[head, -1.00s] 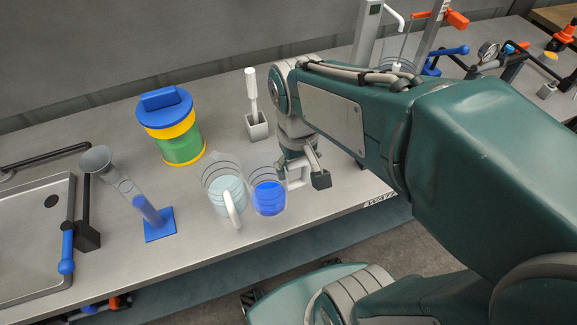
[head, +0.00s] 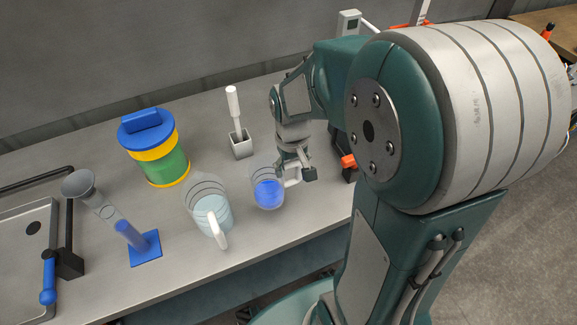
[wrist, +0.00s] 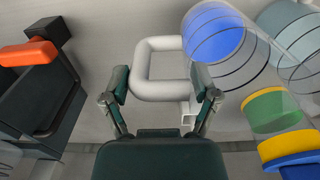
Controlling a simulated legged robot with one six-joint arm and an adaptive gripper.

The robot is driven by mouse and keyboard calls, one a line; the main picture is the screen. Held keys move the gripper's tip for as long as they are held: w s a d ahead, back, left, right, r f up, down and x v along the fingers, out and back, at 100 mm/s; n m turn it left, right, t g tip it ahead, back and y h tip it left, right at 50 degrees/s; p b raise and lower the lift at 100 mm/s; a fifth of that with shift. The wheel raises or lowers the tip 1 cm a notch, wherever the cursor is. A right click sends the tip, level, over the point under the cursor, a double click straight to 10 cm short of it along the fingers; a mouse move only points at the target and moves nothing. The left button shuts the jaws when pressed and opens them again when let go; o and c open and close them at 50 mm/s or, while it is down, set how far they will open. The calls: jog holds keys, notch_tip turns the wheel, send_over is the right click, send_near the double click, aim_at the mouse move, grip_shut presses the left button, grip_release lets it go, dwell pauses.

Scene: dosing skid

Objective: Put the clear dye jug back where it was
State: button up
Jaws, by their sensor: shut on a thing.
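A clear jug with blue dye (head: 268,193) and a white handle is at the front right of the bench. My gripper (head: 293,173) is shut on its handle, right of the jug body. In the wrist view the white handle (wrist: 146,70) lies between the fingers of my gripper (wrist: 162,86), and the blue dye (wrist: 215,42) shows in the tilted-looking jug. I cannot tell whether the jug's base touches the bench. A second clear jug (head: 212,213) with pale liquid and a white handle stands to its left, a narrow gap away.
A canister (head: 165,165) with a blue lid stands behind the jugs. A brush in a grey holder (head: 242,147) stands behind the blue jug. A measuring cylinder (head: 131,234) and a sink tray (head: 30,245) are left. An orange-handled fixture (head: 348,162) is close right of my gripper.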

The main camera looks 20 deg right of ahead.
jog(key=shift+w+d+f, duration=0.1)
jog(key=shift+w+f, duration=0.35)
jog(key=shift+f, duration=0.6)
jog(key=shift+w+d+f, duration=0.15)
jog(key=shift+w+f, duration=0.25)
jog(key=shift+f, duration=0.65)
jog(key=shift+w+d+f, duration=0.1)
jog(key=shift+w+f, duration=0.35)
jog(key=shift+f, duration=0.6)
jog(key=o, duration=1.2)
jog(key=shift+c, duration=0.2)
notch_tip(320, 180, up, 11)
jog(key=s+a+r+t, duration=0.2)
jog(key=s+a+r, duration=0.1)
jog(key=s+r, duration=0.2)
jog(key=s+a+r+t, duration=0.3)
jog(key=s+r, duration=0.2)
jog(key=s, duration=0.4)
jog(key=shift+t, duration=0.3)
